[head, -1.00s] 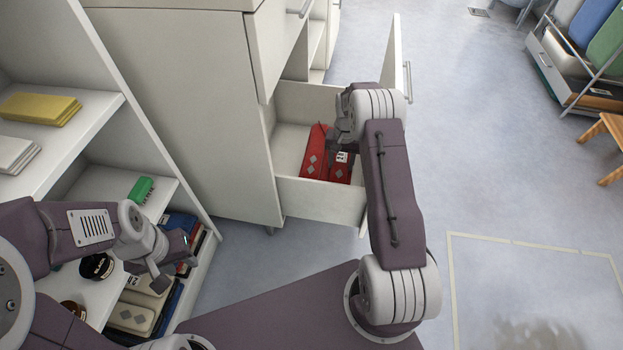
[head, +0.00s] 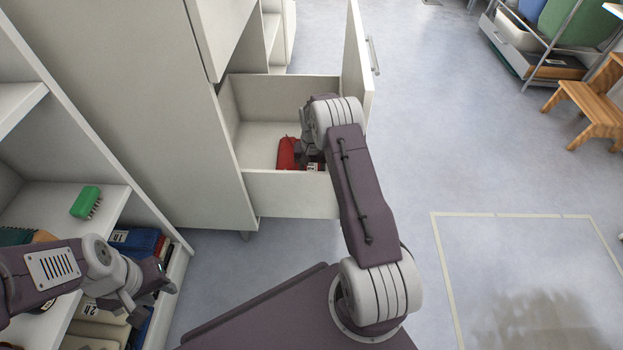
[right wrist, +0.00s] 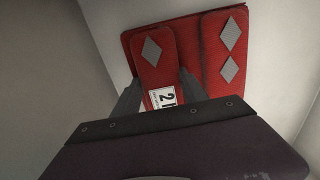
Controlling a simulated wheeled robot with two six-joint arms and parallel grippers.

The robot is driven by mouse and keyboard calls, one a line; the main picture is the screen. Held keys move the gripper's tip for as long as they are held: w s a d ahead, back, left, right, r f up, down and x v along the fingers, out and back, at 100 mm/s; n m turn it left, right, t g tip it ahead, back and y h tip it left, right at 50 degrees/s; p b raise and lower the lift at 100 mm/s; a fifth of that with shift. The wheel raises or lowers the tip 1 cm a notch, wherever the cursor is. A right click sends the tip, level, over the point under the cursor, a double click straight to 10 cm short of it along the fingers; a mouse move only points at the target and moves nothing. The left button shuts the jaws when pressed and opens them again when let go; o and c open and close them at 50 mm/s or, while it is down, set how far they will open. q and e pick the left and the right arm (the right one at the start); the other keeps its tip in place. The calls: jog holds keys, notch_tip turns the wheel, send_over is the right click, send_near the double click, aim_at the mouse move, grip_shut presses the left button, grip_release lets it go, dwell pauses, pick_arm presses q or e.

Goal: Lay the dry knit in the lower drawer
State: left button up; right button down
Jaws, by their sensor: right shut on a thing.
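The knit (head: 287,153) is a folded red piece with grey diamonds, inside the open lower drawer (head: 285,195). In the right wrist view the knit (right wrist: 215,50) shows a white label with a "2" on its narrow folded part. My right gripper (right wrist: 160,90) is shut on that narrow part, one finger on each side. In the head view my right arm hides much of the knit. I cannot tell whether the knit rests fully on the drawer floor. My left gripper (head: 153,298) is open and empty by the shelf at lower left.
The shelf unit (head: 150,215) at left holds a green brush (head: 86,201) and several folded pieces, some labelled. A wooden stool (head: 590,105) and a rack are at upper right.

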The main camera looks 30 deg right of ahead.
jog(key=shift+f, duration=0.4)
pick_arm(q)
jog(key=shift+f, duration=0.3)
pick_arm(e)
jog(key=shift+f, duration=0.1)
jog(key=c, duration=0.6)
grip_release()
pick_arm(q)
notch_tip(320, 180, up, 9)
jog(key=p, duration=0.9)
jog(key=shift+r+p, duration=0.15)
jog(key=shift+p, duration=0.2)
pick_arm(e)
notch_tip(320, 180, up, 12)
jog(key=shift+r, duration=0.15)
